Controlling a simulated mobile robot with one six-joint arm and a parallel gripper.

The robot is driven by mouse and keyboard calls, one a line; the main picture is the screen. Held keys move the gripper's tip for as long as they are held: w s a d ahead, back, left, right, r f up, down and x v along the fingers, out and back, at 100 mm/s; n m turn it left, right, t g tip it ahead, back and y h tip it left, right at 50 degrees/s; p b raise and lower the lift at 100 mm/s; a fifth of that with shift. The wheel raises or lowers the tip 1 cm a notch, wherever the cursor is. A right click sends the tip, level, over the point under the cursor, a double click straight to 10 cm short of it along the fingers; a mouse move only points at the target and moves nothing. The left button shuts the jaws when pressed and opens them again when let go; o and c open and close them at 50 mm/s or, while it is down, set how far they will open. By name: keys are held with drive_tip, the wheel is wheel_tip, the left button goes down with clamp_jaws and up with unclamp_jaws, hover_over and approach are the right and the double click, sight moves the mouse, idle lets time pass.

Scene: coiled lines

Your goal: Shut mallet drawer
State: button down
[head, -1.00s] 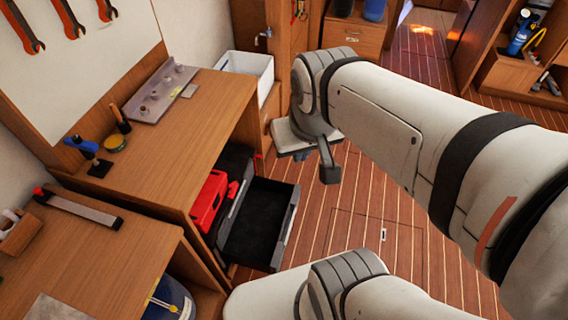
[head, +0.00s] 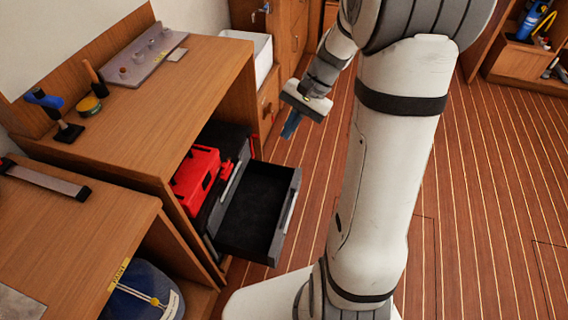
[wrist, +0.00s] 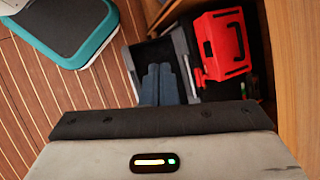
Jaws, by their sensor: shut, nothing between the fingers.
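A dark drawer (head: 254,215) stands pulled out from under the wooden workbench, with a black floor that looks empty and a grey front panel (head: 287,218) on its right side. The drawer (wrist: 150,52) also shows in the wrist view, partly hidden behind my fingers. My gripper (head: 290,125) is shut and empty, with its blue-grey fingers pointing down. In the head view it is beyond the drawer and apart from it. In the wrist view my gripper (wrist: 158,72) overlaps the drawer; whether it touches is not clear from that view. No mallet shows in the drawer.
A red toolbox (head: 196,180) sits under the bench beside the drawer. The workbench top (head: 165,110) holds several tools. A white bin (head: 262,55) stands past the bench's far end. The plank floor right of the drawer is clear apart from my arm.

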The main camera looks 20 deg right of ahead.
drive_tip(key=w+d+f+m+t+y+b, duration=0.1)
drive_tip(key=w+d+f+m+y+b, duration=0.2)
drive_tip(key=f, duration=0.7)
drive_tip(key=w+d+f+m+t+y+b, duration=0.1)
drive_tip(key=w+d+f+m+y+b, duration=0.2)
drive_tip(key=f+b, duration=0.5)
drive_tip(key=w+d+f+m+t+y+b, duration=0.1)
drive_tip(key=w+d+f+m+b, duration=0.3)
drive_tip(key=f, duration=0.9)
drive_tip(key=s+d+f+m+t+y+b, duration=0.1)
drive_tip(key=d+f+m+t+b, duration=0.3)
drive_tip(key=f, duration=1)
drive_tip(key=s+d+f+m+t+y+b, duration=0.15)
drive_tip(key=d+f+m+t+b, duration=0.35)
drive_tip(key=f, duration=0.8)
drive_tip(key=n+b, duration=0.2)
drive_tip(key=b, duration=0.1)
approach(288, 194)
drive_tip(key=x, duration=0.5)
drive_tip(key=shift+w+a+g+h, duration=0.3)
drive_tip(key=shift+w+a+h, duration=0.05)
drive_tip(key=shift+w+a, duration=0.2)
